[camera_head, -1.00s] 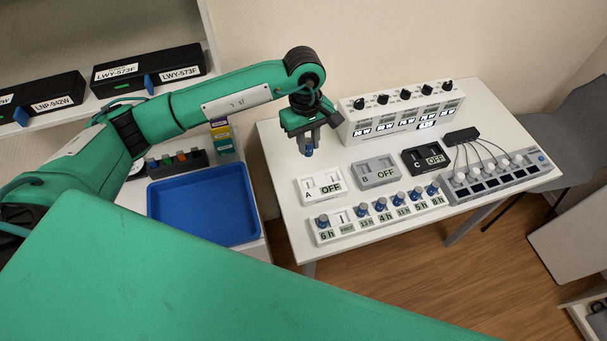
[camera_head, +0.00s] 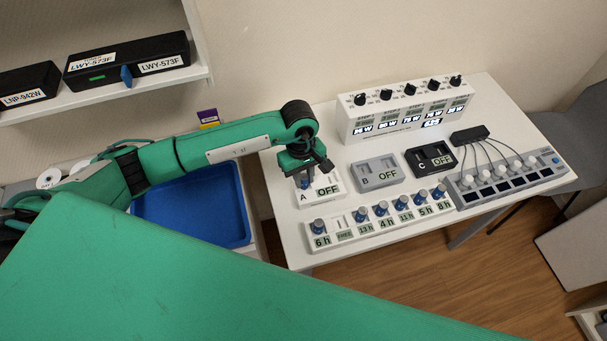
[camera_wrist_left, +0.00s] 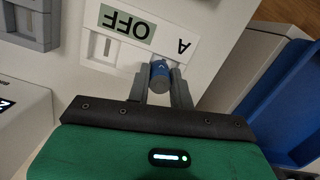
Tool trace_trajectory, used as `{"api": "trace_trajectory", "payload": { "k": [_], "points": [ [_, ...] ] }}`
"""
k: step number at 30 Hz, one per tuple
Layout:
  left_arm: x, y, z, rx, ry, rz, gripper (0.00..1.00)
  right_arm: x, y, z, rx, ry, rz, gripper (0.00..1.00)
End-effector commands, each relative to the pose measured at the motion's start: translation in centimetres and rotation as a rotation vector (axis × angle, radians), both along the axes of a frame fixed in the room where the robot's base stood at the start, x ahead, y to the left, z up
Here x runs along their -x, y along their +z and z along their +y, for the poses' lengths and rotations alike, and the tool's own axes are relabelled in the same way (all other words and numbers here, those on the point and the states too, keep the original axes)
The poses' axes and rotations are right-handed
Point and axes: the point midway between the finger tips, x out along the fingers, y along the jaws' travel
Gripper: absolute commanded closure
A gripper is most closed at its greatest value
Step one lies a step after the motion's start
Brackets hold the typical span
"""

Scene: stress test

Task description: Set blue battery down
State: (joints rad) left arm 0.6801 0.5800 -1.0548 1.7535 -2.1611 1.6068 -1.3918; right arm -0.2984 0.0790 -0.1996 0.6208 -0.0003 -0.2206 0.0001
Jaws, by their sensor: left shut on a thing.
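My left gripper (camera_head: 304,178) is shut on the blue battery (camera_wrist_left: 159,72), a small cylinder with a blue end, held between its two fingers. The gripper also shows in the left wrist view (camera_wrist_left: 163,86). It is at the left part of white module A (camera_head: 331,188), which reads OFF. In the wrist view the battery is at the edge of module A (camera_wrist_left: 180,49) and covers part of one slot. I cannot tell whether the battery touches the module. My right gripper is not in view.
Grey module B (camera_head: 376,173) and black module C (camera_head: 430,159) stand to the right, both reading OFF. A white battery rack (camera_head: 345,236) with several batteries is in front. A white dial box (camera_head: 400,112) stands behind. A blue tray (camera_head: 240,232) lies left.

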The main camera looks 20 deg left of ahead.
Motion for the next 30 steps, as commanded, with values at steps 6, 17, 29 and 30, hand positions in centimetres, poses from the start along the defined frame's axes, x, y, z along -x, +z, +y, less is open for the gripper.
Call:
{"api": "trace_trajectory", "payload": {
  "k": [6,17,29,30],
  "points": [
    [0.0,-0.1,0.1,-0.001,0.001,0.000,1.00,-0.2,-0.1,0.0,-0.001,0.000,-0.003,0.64],
    [0.0,-0.2,0.1,-0.001,0.001,0.001,0.56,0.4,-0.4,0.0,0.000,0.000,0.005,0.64],
    [-0.4,1.4,0.2,-0.001,0.001,-0.005,0.56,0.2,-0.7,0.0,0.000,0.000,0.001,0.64],
    [-0.4,2.1,0.3,-0.001,0.000,-0.006,0.56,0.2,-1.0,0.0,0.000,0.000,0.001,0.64]
  ]
}}
